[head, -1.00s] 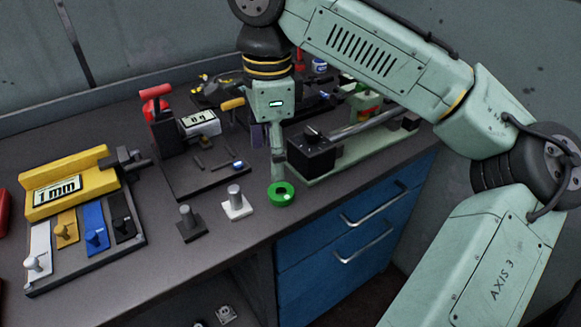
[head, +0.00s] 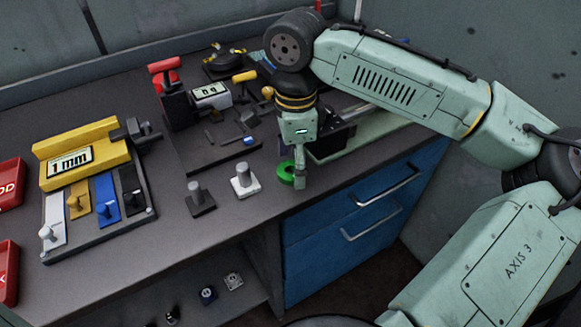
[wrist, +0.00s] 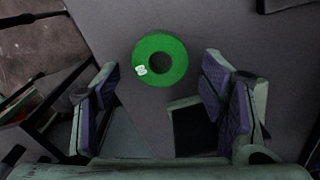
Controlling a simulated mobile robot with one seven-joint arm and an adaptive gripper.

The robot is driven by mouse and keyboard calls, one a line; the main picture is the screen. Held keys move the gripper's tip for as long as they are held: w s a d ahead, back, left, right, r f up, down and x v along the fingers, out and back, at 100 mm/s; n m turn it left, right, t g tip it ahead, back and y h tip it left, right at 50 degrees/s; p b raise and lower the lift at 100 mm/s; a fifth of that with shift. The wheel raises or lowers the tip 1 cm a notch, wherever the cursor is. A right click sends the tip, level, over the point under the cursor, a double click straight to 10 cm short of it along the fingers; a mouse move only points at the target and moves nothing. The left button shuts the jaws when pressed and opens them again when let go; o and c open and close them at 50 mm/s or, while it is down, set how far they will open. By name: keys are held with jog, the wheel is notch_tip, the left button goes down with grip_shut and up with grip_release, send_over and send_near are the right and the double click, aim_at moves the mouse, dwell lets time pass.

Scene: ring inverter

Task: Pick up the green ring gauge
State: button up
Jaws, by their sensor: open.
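The green ring gauge (head: 286,172) lies flat on the grey bench near its front edge. In the wrist view the ring (wrist: 177,70) shows whole, with a round hole and a small pale mark on its left side. My gripper (head: 300,182) points down right beside the ring and covers part of its right side in the head view. In the wrist view my gripper (wrist: 160,95) is open and empty. Its two purple-padded fingers stand apart, with the ring just beyond the gap between them. Whether a finger touches the ring cannot be told.
A white peg stand (head: 245,181) and a dark peg stand (head: 200,198) stand left of the ring. A black block (head: 332,141) on a green-railed device is close behind my gripper. Blue drawers (head: 350,215) lie below the bench edge.

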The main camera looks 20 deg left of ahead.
jog(key=shift+f, duration=0.4)
jog(key=c, duration=1.4)
